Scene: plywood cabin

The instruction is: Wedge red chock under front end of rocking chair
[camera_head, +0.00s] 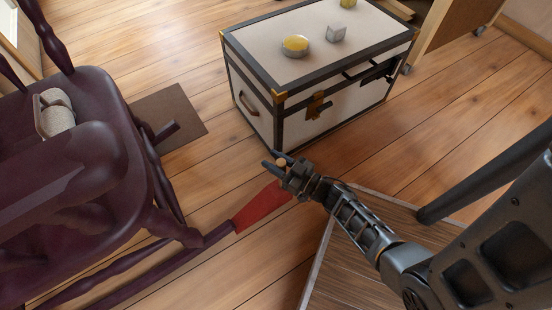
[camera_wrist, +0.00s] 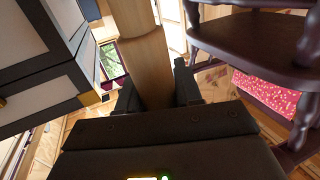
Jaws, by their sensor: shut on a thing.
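The dark purple rocking chair (camera_head: 95,170) stands at the left in the head view, and its seat and legs (camera_wrist: 245,42) show at the right of the wrist view. The red chock (camera_head: 262,206) lies low by the floor, with one end against or overlapping the front tip of the near rocker (camera_head: 215,235). I cannot tell whether it is under the rocker. My gripper (camera_head: 281,165) is over the chock's other end, partly hiding it. It is shut on a pale wooden handle (camera_wrist: 145,55). Where the handle meets the chock is hidden.
A white trunk with black edging (camera_head: 310,75) stands just behind my gripper, bearing a yellow-topped tin (camera_head: 296,46) and a small grey block (camera_head: 337,32). A brown mat (camera_head: 180,112) lies between chair and trunk. A wooden platform (camera_head: 345,270) is at the lower right.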

